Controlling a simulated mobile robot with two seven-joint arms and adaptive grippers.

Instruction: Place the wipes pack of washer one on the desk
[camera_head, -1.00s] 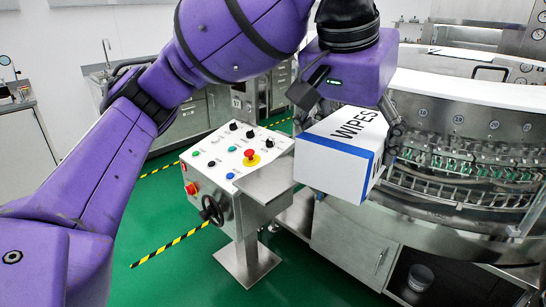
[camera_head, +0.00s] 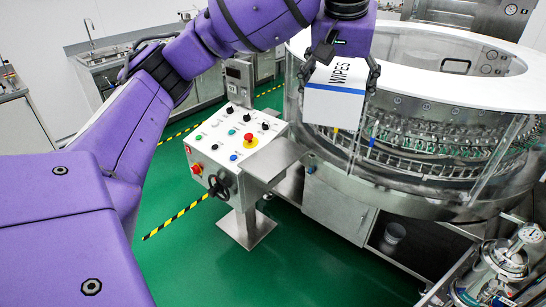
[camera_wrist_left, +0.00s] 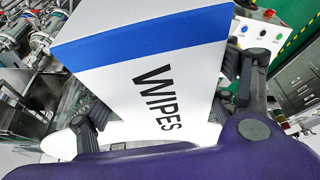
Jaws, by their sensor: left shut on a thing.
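The wipes pack (camera_head: 335,97) is a white box with a blue stripe and the word WIPES. My left gripper (camera_head: 340,78) is shut on it from above, one finger on each side. The pack hangs in front of the near wall of the round washer (camera_head: 400,150); I cannot tell whether they touch. In the left wrist view the pack (camera_wrist_left: 150,75) fills the middle, between the dark fingers of my left gripper (camera_wrist_left: 165,105). I cannot tell for sure which surface is the desk. My right gripper is out of view.
A control panel (camera_head: 215,142) with buttons and a handwheel (camera_head: 217,186) stands left of the washer. A small bare metal shelf (camera_head: 272,160) adjoins it. Metal equipment with a gauge (camera_head: 505,258) is at the lower right. The green floor (camera_head: 290,265) in front is open.

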